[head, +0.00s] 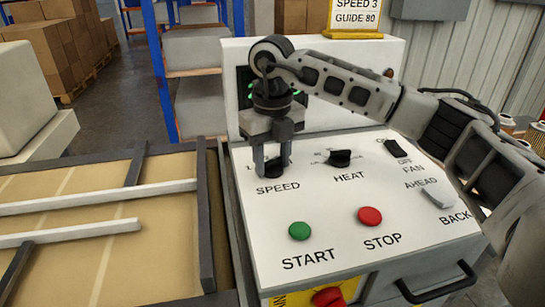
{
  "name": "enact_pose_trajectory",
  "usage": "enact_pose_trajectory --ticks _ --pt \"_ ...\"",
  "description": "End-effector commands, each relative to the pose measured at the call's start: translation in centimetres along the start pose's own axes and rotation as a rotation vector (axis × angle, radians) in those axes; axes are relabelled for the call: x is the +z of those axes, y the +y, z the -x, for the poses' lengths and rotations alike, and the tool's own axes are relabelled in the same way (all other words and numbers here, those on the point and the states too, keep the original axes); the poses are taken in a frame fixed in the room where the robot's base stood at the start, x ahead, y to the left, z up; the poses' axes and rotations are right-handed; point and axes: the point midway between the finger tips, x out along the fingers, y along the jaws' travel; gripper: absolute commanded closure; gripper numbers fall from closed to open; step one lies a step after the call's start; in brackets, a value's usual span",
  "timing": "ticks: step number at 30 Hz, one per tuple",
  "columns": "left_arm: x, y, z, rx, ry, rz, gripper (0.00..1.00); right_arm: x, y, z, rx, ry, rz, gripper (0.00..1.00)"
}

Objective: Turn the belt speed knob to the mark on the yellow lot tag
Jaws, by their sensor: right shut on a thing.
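The yellow lot tag (355,16) stands on top of the panel's back box and reads "SPEED 3" and "GUIDE 80"; its upper edge is cut off by the frame. The black speed knob (273,169) is at the left of the white sloped control panel (335,270), above the word "SPEED". My right gripper (272,166) points down over this knob and is shut on it. The gripper hides most of the knob and its scale marks, so I cannot tell its setting. My left gripper is not in view.
The heat knob (340,158) is close to the right of the gripper. The fan switch (397,148), a grey ahead/back lever (438,196), green start button (300,231) and red stop button (370,216) share the panel. A belt with rails (95,208) lies left.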

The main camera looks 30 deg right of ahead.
Motion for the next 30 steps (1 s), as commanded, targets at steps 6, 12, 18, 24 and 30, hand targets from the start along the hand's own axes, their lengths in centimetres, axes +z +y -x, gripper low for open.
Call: enact_pose_trajectory --ticks 6,12,18,24,30 --pt "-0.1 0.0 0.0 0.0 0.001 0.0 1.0 0.1 -0.1 0.3 0.001 -0.008 -0.007 0.81" --pt "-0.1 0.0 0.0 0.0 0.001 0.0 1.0 0.1 -0.1 0.2 0.001 -0.007 -0.006 0.37" --pt "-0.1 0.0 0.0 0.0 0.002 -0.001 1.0 0.1 0.0 0.1 0.001 -0.004 -0.004 0.37" --pt "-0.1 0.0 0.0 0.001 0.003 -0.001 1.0 0.1 0.0 1.1 0.001 -0.005 -0.003 0.37" --pt "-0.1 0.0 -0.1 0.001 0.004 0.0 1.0 0.1 0.0 5.0 0.002 -0.009 -0.003 0.37"
